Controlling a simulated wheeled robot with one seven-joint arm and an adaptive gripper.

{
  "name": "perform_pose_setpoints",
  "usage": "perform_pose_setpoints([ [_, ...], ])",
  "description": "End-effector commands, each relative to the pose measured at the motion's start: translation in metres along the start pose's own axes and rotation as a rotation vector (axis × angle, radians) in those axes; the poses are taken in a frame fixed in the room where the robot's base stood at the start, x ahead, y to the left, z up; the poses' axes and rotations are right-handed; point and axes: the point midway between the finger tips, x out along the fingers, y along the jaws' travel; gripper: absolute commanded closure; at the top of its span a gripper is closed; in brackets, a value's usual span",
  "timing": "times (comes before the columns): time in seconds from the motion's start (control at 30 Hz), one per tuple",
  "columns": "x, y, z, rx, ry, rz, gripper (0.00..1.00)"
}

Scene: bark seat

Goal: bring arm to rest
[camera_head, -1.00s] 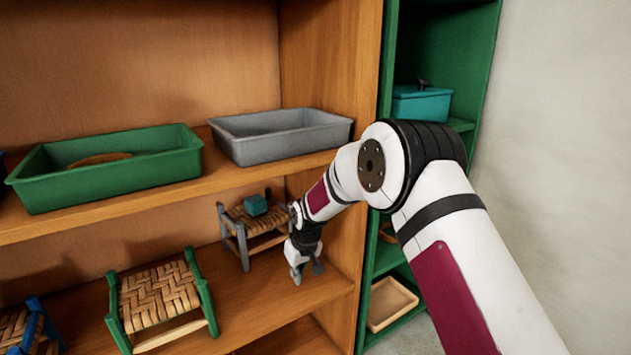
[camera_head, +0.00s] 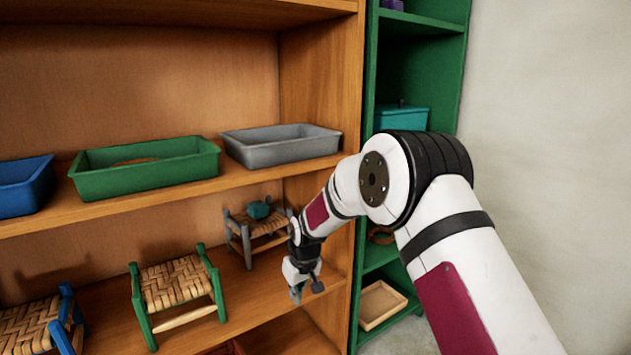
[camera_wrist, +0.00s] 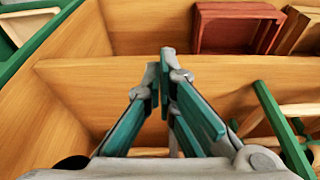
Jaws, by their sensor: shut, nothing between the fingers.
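My arm reaches from the lower right of the head view toward the wooden shelf unit (camera_head: 325,110). My gripper (camera_head: 308,296) points down in front of the lower shelf, to the right of and nearer than a grey stool with a woven seat (camera_head: 262,228). A small teal block (camera_head: 258,210) sits on that stool. The wrist view shows the gripper (camera_wrist: 165,68) with its teal-padded fingers together at the tips and nothing held. Whether it touches the shelf cannot be told.
A green-framed stool (camera_head: 176,288) and a blue-framed stool (camera_head: 35,325) stand to the left. Above are a blue tray (camera_head: 22,190), a green tray (camera_head: 140,172) and a grey tray (camera_head: 280,148). A green shelf unit (camera_head: 440,50) stands right. A red crate (camera_wrist: 235,30) shows below.

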Motion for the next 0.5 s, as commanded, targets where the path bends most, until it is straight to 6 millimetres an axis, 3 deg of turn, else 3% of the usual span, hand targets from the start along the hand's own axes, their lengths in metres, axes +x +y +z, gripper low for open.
perform_pose_setpoints([
  [0.27,-0.049,0.011,0.012,0.029,-0.017,0.017,1.00],
  [0.5,-0.117,0.023,0.039,0.075,-0.045,0.040,1.00],
])
